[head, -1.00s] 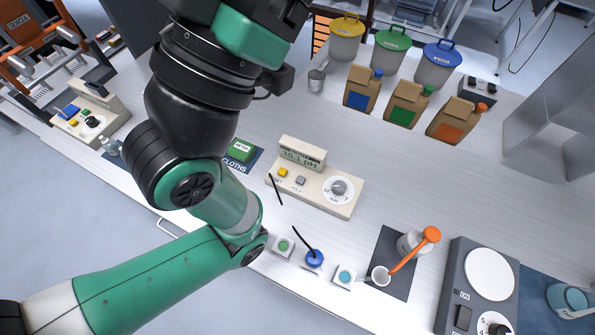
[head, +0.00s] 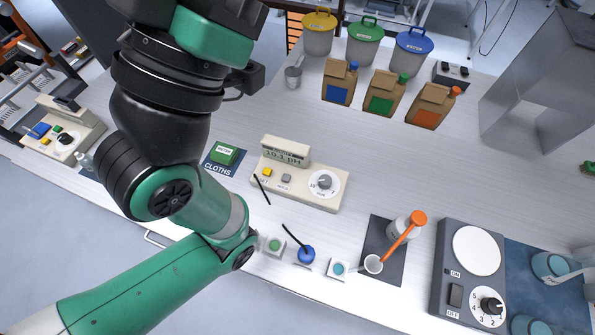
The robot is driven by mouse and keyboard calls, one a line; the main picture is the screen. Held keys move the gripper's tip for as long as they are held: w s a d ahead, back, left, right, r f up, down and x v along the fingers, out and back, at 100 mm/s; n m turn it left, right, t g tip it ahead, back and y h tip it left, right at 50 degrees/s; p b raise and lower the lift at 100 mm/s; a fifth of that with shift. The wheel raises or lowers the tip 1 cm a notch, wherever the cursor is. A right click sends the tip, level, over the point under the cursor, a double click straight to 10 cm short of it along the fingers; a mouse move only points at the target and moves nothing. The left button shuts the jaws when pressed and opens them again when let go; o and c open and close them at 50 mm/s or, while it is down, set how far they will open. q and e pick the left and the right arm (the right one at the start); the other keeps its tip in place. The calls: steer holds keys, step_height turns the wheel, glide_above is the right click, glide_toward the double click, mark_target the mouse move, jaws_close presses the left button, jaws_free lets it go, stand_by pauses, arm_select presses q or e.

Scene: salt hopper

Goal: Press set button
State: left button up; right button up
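The pH meter (head: 320,196) stands mid-table, a beige box with a lit display (head: 286,155) reading about 10.1 PH. On its front panel are a yellow button (head: 267,172), a grey button (head: 286,178) and a round grey dial (head: 324,181). The yellow button's label is partly covered by a thin black rod (head: 262,190); I cannot read it fully. My green and black arm fills the left of the view, its elbow left of and in front of the meter. Neither gripper is in view, and nothing touches the meter's buttons.
A hotplate-like device (head: 468,290) stands at right. Cartons and lidded bins stand behind.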

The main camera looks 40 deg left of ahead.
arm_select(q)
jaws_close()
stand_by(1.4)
